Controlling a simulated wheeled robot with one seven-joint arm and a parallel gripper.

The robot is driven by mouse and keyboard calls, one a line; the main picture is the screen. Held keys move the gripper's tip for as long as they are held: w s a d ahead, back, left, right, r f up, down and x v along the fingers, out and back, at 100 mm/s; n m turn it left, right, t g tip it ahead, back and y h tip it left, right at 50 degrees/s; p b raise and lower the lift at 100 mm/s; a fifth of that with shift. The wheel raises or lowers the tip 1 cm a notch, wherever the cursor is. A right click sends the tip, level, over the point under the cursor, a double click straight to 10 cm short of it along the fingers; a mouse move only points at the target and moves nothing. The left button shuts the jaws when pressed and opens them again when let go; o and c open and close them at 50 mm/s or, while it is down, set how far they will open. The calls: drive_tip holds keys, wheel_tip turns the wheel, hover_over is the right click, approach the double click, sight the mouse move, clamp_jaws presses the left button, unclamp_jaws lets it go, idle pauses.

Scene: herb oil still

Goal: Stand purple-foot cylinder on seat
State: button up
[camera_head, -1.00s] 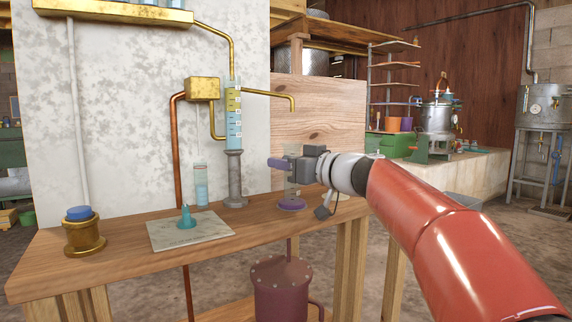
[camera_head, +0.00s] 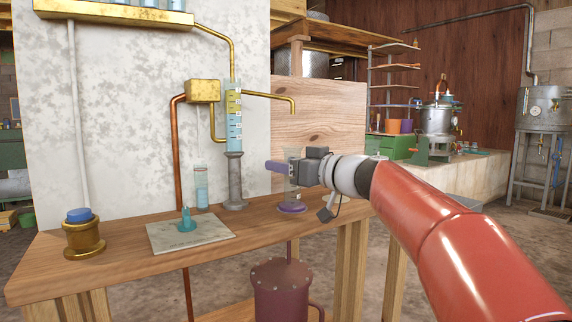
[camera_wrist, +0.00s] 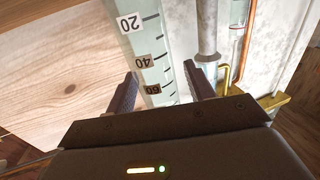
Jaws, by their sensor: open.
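The purple-foot cylinder (camera_head: 292,208) stands upright on the wooden bench in the head view, a clear glass tube on a purple foot. In the wrist view its scale, marked 20, 40 and 60, shows on the glass (camera_wrist: 150,50). My gripper (camera_head: 283,167) is at the tube's height. In the wrist view its open fingers (camera_wrist: 158,88) lie either side of the tube's outline; contact cannot be told. Which part is the seat is unclear. A grey pedestal (camera_head: 234,182) carries another graduated cylinder (camera_head: 234,118), left of my gripper.
A brass spout (camera_head: 293,104) hangs above the purple-foot cylinder. On the bench (camera_head: 120,238) are a grey slab (camera_head: 165,240) with a teal cone (camera_head: 185,222), a small glass tube (camera_head: 201,188) and a brass holder (camera_head: 83,240) with a blue top. A wooden panel (camera_head: 325,120) stands behind.

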drive_tip(key=b+v, duration=0.1)
drive_tip(key=v, duration=1)
drive_tip(key=shift+s+d, duration=0.2)
drive_tip(key=s+d+f+m+g+h, duration=0.2)
drive_tip(key=s+d+f+m+h, duration=0.1)
drive_tip(key=s+f, duration=0.6)
drive_tip(key=s+d+f+m+g+h, duration=0.2)
drive_tip(key=s+f+h, duration=0.4)
drive_tip(key=f, duration=0.8)
drive_tip(key=s+d+f+m+g+h, duration=0.2)
drive_tip(key=s+d+f+m+h, duration=0.2)
drive_tip(key=s+f, duration=0.7)
drive_tip(key=shift+s+f+m+h, duration=0.2)
drive_tip(key=shift+s+m+h, duration=0.15)
drive_tip(key=shift+s, duration=0.35)
